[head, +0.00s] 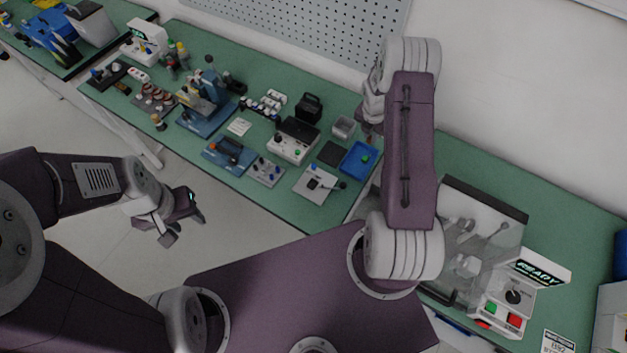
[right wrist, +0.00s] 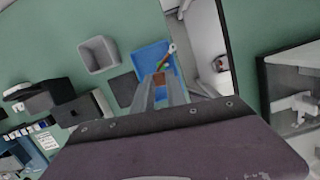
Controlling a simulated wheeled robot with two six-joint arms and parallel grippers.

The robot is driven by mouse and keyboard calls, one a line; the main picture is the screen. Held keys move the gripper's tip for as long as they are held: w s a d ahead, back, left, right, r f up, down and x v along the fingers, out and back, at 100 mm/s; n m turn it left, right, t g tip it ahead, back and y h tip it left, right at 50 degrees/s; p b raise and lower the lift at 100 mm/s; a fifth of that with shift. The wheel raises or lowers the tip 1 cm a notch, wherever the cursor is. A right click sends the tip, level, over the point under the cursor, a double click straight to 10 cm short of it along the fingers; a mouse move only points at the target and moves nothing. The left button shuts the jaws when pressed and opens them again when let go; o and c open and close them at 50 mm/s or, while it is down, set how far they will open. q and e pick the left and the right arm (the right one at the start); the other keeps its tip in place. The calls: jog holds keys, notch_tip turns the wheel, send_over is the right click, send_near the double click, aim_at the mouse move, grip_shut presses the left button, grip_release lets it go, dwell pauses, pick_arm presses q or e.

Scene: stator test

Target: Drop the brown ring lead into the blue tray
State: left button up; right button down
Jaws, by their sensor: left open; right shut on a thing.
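The blue tray (head: 352,168) lies on the green bench beside my right arm in the head view. It also shows in the right wrist view (right wrist: 145,55), in front of my right gripper (right wrist: 159,88). This gripper is shut on the brown ring lead (right wrist: 158,78). A green part and a pale end of the lead point away from the fingers, across the tray in that view. How high the lead is above the tray I cannot tell. My right fingers are hard to make out in the head view. My left gripper (head: 187,228) is open and empty, over the floor in front of the bench.
A grey open bin (head: 343,127) and a dark flat pad (head: 331,153) lie close to the tray. A white plate with a black part (head: 314,185) is in front. A clear-covered tester (head: 480,235) stands to the right. A pegboard (head: 310,25) is behind.

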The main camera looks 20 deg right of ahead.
aim_at(368, 141)
jog(key=a+b+x, duration=0.1)
jog(key=b+x, duration=0.5)
jog(key=shift+s, duration=0.25)
jog(key=shift+f, duration=0.1)
jog(key=c, duration=1.3)
grip_release()
jog(key=shift+r, duration=0.45)
jog(key=b+v, duration=0.1)
jog(key=v, duration=0.7)
jog(key=shift+s+a, duration=0.1)
